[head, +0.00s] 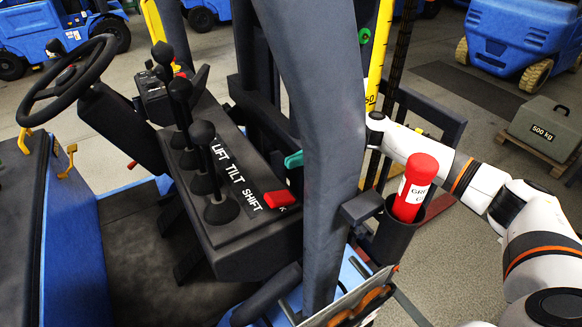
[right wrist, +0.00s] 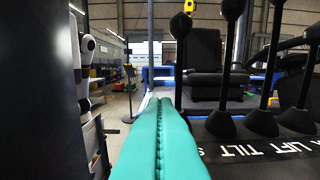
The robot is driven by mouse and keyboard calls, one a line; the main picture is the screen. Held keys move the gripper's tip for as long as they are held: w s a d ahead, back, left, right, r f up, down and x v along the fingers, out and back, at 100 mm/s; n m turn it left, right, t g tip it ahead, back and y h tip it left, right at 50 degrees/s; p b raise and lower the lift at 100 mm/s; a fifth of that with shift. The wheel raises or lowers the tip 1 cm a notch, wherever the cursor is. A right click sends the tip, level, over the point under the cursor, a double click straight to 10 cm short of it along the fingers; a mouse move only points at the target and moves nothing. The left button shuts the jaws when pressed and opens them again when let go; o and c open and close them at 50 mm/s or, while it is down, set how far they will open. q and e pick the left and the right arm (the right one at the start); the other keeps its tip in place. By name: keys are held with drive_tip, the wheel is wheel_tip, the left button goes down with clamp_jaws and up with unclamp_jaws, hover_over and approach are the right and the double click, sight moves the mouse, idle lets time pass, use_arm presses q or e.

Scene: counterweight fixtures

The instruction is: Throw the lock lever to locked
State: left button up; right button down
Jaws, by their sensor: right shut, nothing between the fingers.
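A red lever handle (head: 279,199) lies low at the right edge of the black control console (head: 240,238). A label beside it is mostly covered; one letter that looks like a K shows, so I take this as the lock lever. My right gripper shows as a teal tip (head: 293,160) just behind the red handle, apart from it in the picture. The dark mast post hides the rest of that gripper. In the right wrist view its teal fingers (right wrist: 158,108) are together and empty. The red handle does not show there. My left gripper is out of view.
Black knobbed levers (head: 202,132) stand along the console, labelled LIFT, TILT and SHIFT. A thick dark post (head: 330,130) rises between the console and my right arm. A red cylinder (head: 415,180) sits in a holder beside the post. A steering wheel (head: 68,80) is at left.

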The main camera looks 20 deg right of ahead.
drive_tip(key=d+r+b, duration=0.3)
drive_tip(key=d, duration=0.4)
drive_tip(key=shift+w, duration=0.45)
drive_tip(key=shift+r, duration=0.1)
